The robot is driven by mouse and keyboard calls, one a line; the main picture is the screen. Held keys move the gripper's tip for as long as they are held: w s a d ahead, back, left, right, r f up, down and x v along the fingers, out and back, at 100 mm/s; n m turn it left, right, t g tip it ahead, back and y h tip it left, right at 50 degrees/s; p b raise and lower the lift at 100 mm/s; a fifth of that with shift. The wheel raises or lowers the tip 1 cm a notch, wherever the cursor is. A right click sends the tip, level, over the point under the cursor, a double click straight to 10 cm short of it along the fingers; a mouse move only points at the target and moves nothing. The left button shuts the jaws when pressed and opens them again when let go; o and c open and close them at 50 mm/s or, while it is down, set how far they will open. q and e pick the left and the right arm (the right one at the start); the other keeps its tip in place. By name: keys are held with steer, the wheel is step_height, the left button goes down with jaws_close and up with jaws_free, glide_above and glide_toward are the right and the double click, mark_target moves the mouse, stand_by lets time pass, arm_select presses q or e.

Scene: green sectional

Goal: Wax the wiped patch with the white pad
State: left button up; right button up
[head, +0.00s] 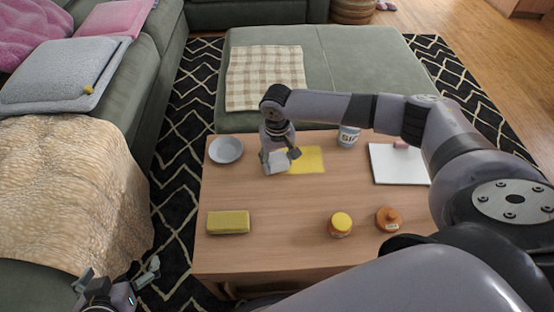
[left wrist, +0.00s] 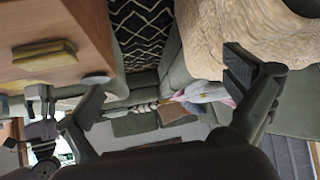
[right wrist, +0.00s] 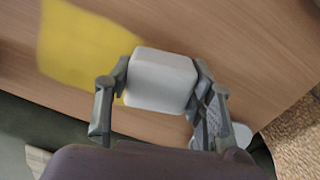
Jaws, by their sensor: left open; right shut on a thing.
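The white pad (right wrist: 162,78) is held between the fingers of my right gripper (right wrist: 160,95). In the head view the pad (head: 276,163) is at the left edge of the yellow patch (head: 307,159) on the wooden table. I cannot tell whether the pad touches the tabletop. The yellow patch (right wrist: 85,50) also shows in the right wrist view, partly behind the pad and a finger. My left gripper (head: 118,281) is open and empty, low beside the table's front left corner. Its spread fingers also show in the left wrist view (left wrist: 160,100).
On the table (head: 275,215) are a yellow sponge (head: 228,222), a grey-white dish (head: 226,149), a yellow-lidded jar (head: 340,224), an orange bottle (head: 388,219), a cup (head: 348,136) and a white board (head: 397,165) with a pink piece on it. The front middle is clear.

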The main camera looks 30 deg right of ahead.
mark_target(277, 158)
steer(key=shift+r+p, duration=0.45)
steer(key=shift+p, duration=0.1)
steer(key=shift+r+p, duration=1.15)
steer(key=shift+p, duration=0.35)
arm_select(q)
steer(key=s+a+f+g+y, duration=0.2)
steer(key=s+a+f+g, duration=0.15)
steer(key=s+g, duration=0.45)
arm_select(e)
steer(key=shift+r, duration=0.2)
steer(key=shift+r+p, duration=0.25)
steer(key=shift+p, duration=0.3)
steer(key=shift+r+p, duration=0.4)
steer(key=shift+p, duration=0.15)
arm_select(q)
step_height(277, 158, down, 11)
steer(key=s+a+t+p, duration=0.1)
arm_select(e)
steer(key=shift+r, duration=0.45)
arm_select(q)
steer(key=shift+s+r, duration=0.1)
